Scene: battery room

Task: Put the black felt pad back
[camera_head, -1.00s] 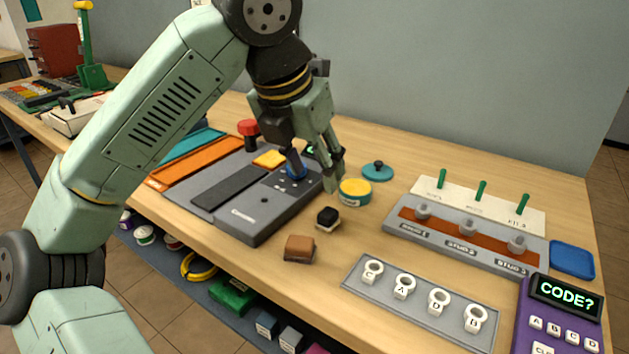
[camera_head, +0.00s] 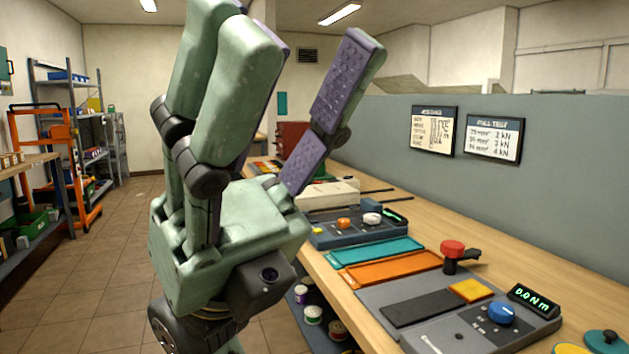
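My gripper (camera_head: 303,38) fills the left and middle of the view, close to the camera, with its fingers pointing up. The fingers are spread wide, with purple textured pads facing inward, and nothing shows between them. It is raised in front of the bench, to the left of the grey torque device (camera_head: 375,299). A flat black strip (camera_head: 438,307) lies in that device; I cannot tell if it is the felt pad. The small black-topped block seen earlier on the bench is out of view.
On the bench (camera_head: 592,298) are an orange tray (camera_head: 392,269), a teal tray (camera_head: 376,252), a red knob (camera_head: 453,249) and a grey control box (camera_head: 345,238). A grey partition (camera_head: 560,190) runs behind. Open floor (camera_head: 105,235) lies to the left.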

